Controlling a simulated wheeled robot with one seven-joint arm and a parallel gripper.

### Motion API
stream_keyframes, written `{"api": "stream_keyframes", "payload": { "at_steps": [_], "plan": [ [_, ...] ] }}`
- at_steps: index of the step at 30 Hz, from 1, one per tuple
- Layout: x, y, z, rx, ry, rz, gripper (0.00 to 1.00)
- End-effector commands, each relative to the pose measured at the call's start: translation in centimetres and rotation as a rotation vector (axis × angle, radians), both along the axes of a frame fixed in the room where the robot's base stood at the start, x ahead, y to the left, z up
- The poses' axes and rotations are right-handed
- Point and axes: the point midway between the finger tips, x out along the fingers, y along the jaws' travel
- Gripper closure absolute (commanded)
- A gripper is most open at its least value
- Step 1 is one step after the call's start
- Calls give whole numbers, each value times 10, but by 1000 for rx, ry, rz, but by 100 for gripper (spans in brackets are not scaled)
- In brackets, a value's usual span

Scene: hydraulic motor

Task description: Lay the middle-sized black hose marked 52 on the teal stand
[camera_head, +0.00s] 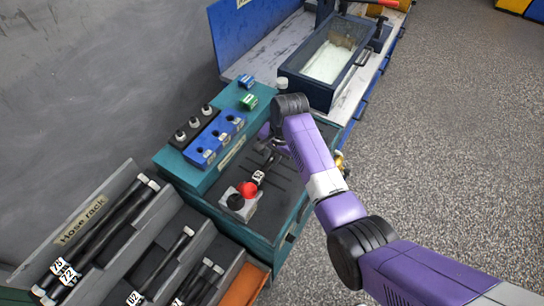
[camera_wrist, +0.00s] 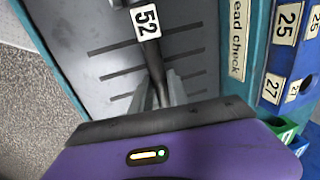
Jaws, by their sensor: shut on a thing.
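The black hose (camera_wrist: 152,55) with a white 52 tag is in my gripper (camera_wrist: 162,92), whose two fingers close on its lower part in the wrist view. In the head view the hose's tagged end (camera_head: 258,176) shows past my gripper (camera_head: 274,146), which is partly hidden by my own arm. The hose is over the grey, black-grooved top of the teal stand (camera_head: 290,208). I cannot tell whether it touches that top. The stand's grey top also fills the middle of the wrist view (camera_wrist: 88,72).
A red button on a grey box (camera_head: 240,202) stands near the hose's tagged end. A raised teal block with a blue holder (camera_head: 215,138) borders the top's far side. The hose rack (camera_head: 82,220) holds other tagged hoses at lower left. A dark glass-topped case (camera_head: 330,60) is behind.

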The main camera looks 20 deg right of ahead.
Motion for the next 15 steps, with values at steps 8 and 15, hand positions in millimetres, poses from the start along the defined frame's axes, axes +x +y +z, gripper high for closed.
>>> {"api": "stream_keyframes", "payload": {
  "at_steps": [8, 15],
  "plan": [
    [1, 0, -5, 0, -1, 0, 100],
    [1, 0, -9, 0, -1, 0, 100]
  ]
}}
